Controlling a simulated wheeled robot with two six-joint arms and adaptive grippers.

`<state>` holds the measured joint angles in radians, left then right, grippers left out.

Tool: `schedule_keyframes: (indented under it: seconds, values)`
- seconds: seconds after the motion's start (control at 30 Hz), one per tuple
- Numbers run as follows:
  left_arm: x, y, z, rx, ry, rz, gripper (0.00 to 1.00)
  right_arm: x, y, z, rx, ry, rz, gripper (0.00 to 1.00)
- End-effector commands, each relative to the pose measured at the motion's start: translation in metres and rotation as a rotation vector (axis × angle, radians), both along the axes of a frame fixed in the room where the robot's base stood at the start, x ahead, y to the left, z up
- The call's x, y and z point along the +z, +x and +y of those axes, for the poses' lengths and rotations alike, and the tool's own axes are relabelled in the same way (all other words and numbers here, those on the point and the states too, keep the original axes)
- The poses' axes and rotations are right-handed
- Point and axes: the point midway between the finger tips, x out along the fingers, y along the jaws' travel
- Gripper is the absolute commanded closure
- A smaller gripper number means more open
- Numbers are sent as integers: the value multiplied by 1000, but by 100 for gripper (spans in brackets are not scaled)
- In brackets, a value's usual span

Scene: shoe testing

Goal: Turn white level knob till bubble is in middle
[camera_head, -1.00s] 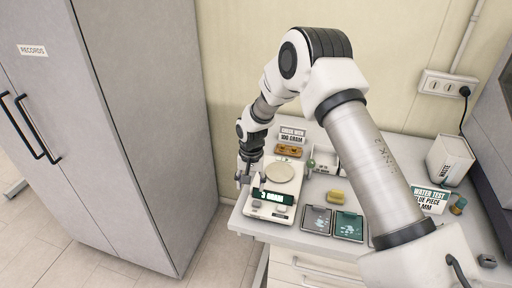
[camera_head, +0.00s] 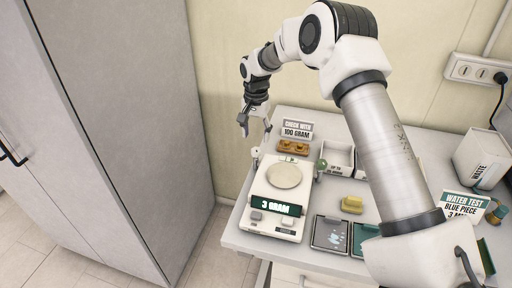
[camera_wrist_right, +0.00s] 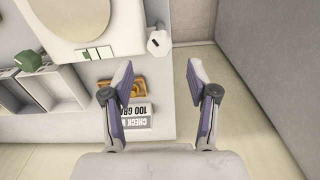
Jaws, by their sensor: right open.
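The white scale (camera_head: 258,188) stands at the left end of the bench, its display reading 3 GRAM. The white level knob (camera_head: 255,153) is at its back left corner; in the right wrist view the faceted knob (camera_wrist_right: 159,42) lies beyond and between the fingertips. A small green-and-white level strip (camera_head: 288,159) is behind the round pan; it also shows in the wrist view (camera_wrist_right: 95,54), but I cannot make out the bubble's position. My right gripper (camera_head: 256,122) is open and empty, raised behind the knob and apart from it; its fingers (camera_wrist_right: 160,72) are spread.
Behind the scale are an orange-brown weight holder (camera_head: 293,147) and a CHECK WITH 100 GRAM sign (camera_head: 297,129). White bins (camera_head: 338,155) stand to the right. A grey cabinet (camera_head: 130,110) is at left.

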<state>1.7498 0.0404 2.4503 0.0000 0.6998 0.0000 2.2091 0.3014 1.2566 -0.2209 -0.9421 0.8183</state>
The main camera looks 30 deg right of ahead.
Motion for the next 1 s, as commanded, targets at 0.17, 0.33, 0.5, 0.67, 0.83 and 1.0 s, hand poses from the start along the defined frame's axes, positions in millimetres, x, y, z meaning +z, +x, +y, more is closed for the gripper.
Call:
schedule_keyframes:
  seconds: [0.17, 0.33, 0.5, 0.67, 0.83, 1.0]
  values:
    - [14, 0, 0, 0, 0, -1, 60, -32, -1, 0, 0, 0, 3, 41]
    - [19, 0, 0, 0, 0, -1, 60, -54, -1, 0, 1, 0, 1, 41]
    - [18, 0, 0, 0, 0, -1, 60, -58, 0, 0, 1, 1, -1, 41]
    - [18, 0, 0, 0, 0, -1, 60, -58, 0, 0, 1, 0, 0, 70]
    - [18, 0, 0, 0, 0, -1, 60, -58, 0, 0, 1, 0, 0, 100]
    - [18, 0, 0, 0, 0, -1, 60, -58, -1, 0, 5, 1, 1, 100]
